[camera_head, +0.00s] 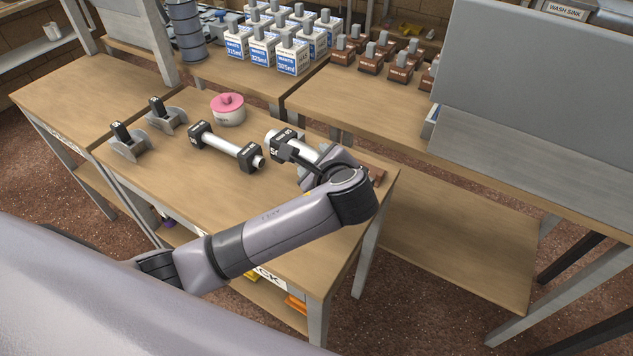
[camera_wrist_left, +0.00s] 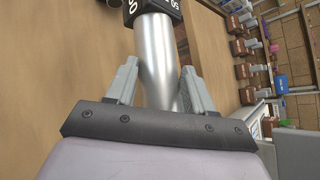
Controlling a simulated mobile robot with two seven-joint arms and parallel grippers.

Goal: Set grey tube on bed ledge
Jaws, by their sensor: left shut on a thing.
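My left gripper (camera_head: 312,166) is over the right part of the near table and is shut on a grey tube (camera_head: 304,150). The tube has a black marked block (camera_head: 284,149) at one end. In the left wrist view the shiny tube (camera_wrist_left: 157,62) lies between the two grey fingers of the left gripper (camera_wrist_left: 160,85), with its black block (camera_wrist_left: 155,10) beyond the fingertips. The arm hides part of the tube in the head view, and I cannot tell whether it touches the table. I cannot make out which surface is the bed ledge. My right gripper is not in view.
A second tube (camera_head: 230,144) with black end blocks lies left of the gripper. Two grey brackets (camera_head: 128,143) and a pink-lidded pot (camera_head: 228,108) share the near table (camera_head: 190,200). White cartons (camera_head: 292,57) and brown blocks (camera_head: 400,68) stand behind. A large grey panel (camera_head: 540,80) is at right.

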